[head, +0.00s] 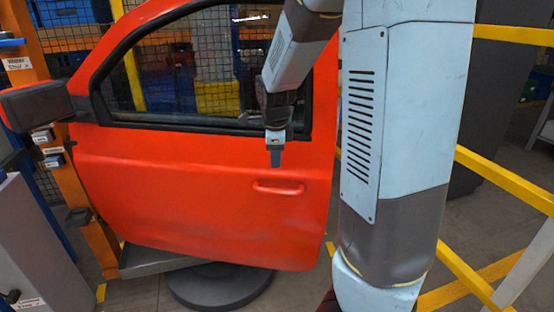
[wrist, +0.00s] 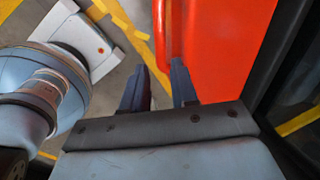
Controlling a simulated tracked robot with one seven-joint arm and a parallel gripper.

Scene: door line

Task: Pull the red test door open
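The red test door (head: 190,175) stands upright, with a mesh-backed window and a mirror (head: 38,104) at its left. Its red pull handle (head: 278,187) is a horizontal bar on the lower right half. My gripper (head: 276,162) points down just above the handle in the head view, where its fingers overlap. The wrist view shows the gripper (wrist: 160,64) open, with an empty gap between its two fingers. The door (wrist: 220,45) fills the right side.
An orange post (head: 75,195) stands at the door's left edge. A dark round base (head: 220,285) sits on the floor under the door. Yellow rails (head: 500,180) run along the right. A grey cabinet (head: 35,250) is at the lower left.

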